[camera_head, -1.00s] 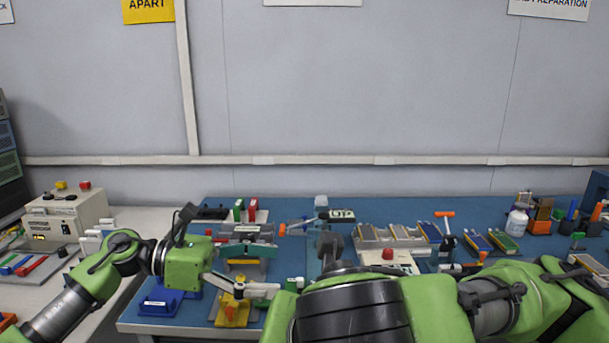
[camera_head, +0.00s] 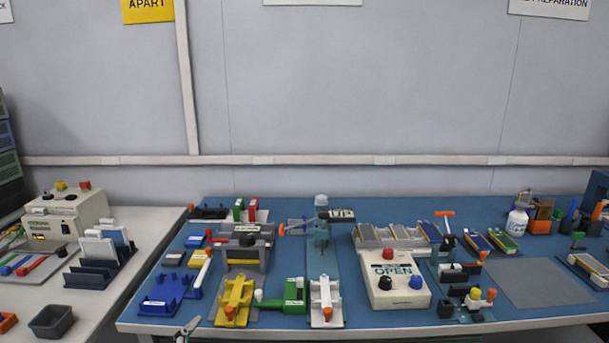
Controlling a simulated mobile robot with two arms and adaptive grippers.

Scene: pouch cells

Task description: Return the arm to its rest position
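Both arms are almost wholly out of the head view. Small grey tips, apparently those of my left gripper (camera_head: 187,328), show at the bottom edge left of centre, in front of the table's front edge. They are too small and cut off to tell whether they are open or shut. My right gripper is not in view.
The blue-topped table (camera_head: 390,311) carries a yellow fixture (camera_head: 236,299), a white fixture (camera_head: 325,301), a control box marked OPEN (camera_head: 397,281) and a grey mat (camera_head: 541,284). On the left bench stand a dark rack (camera_head: 98,270) and a grey bin (camera_head: 51,321).

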